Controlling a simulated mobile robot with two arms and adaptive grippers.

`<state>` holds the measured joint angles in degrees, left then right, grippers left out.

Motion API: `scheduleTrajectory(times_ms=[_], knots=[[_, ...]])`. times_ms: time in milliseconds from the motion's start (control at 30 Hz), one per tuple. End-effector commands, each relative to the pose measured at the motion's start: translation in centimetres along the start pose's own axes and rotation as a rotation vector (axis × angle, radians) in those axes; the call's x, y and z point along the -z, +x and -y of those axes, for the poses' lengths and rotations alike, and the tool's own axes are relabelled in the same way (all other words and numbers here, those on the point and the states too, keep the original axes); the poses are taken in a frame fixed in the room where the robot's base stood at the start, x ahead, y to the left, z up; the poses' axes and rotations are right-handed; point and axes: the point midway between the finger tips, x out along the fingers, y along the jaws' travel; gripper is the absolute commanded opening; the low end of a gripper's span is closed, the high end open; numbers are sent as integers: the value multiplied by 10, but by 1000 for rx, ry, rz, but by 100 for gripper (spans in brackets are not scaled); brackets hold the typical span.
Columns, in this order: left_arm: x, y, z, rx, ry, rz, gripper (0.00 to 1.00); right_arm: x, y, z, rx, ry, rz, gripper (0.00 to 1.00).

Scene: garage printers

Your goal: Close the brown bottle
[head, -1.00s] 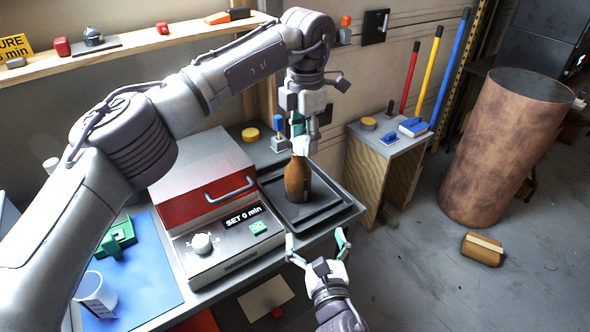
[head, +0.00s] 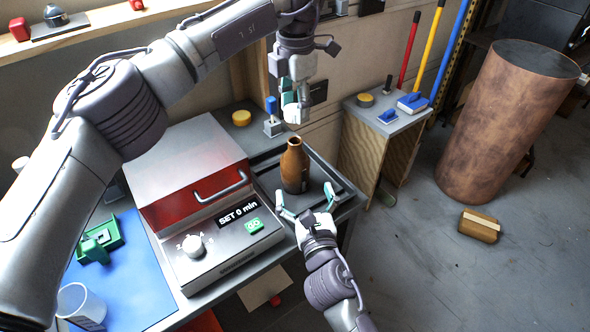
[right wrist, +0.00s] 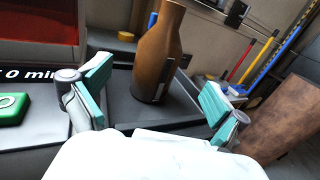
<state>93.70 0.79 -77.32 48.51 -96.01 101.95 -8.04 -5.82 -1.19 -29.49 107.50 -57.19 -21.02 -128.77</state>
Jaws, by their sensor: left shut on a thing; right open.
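The brown bottle (head: 294,165) stands upright on a dark tray (head: 347,188) in the head view. Its narrow mouth at the top shows no cap. My left gripper (head: 294,112) is just above the bottle, apart from it, shut on a small whitish thing at its fingertips. The fingers partly hide that thing, and I cannot tell its exact shape. My right gripper (head: 305,193) is open and empty on the near side of the bottle.
A red and grey machine (head: 195,180) with a handle stands left of the tray. A blue-handled tool (head: 272,120) and a yellow round thing (head: 241,117) are behind. A wooden stand (head: 375,150) is at right.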

Motion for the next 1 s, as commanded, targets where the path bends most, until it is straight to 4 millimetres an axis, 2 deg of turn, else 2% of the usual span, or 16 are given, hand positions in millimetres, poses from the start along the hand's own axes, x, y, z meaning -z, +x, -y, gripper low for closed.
scheduleTrajectory(times_ms=[200,433,600,933,1000], knots=[[0,0,0,0,0,0,33,-1,45,0,1,1,1,99],[0,0,0,0,0,0,33,0,79,0,1,1,0,99],[0,0,0,0,0,0,33,0,90,0,0,2,0,99],[0,0,0,0,1,0,33,0,92,0,0,1,0,99],[0,0,0,0,0,0,33,0,92,0,0,1,0,87]])
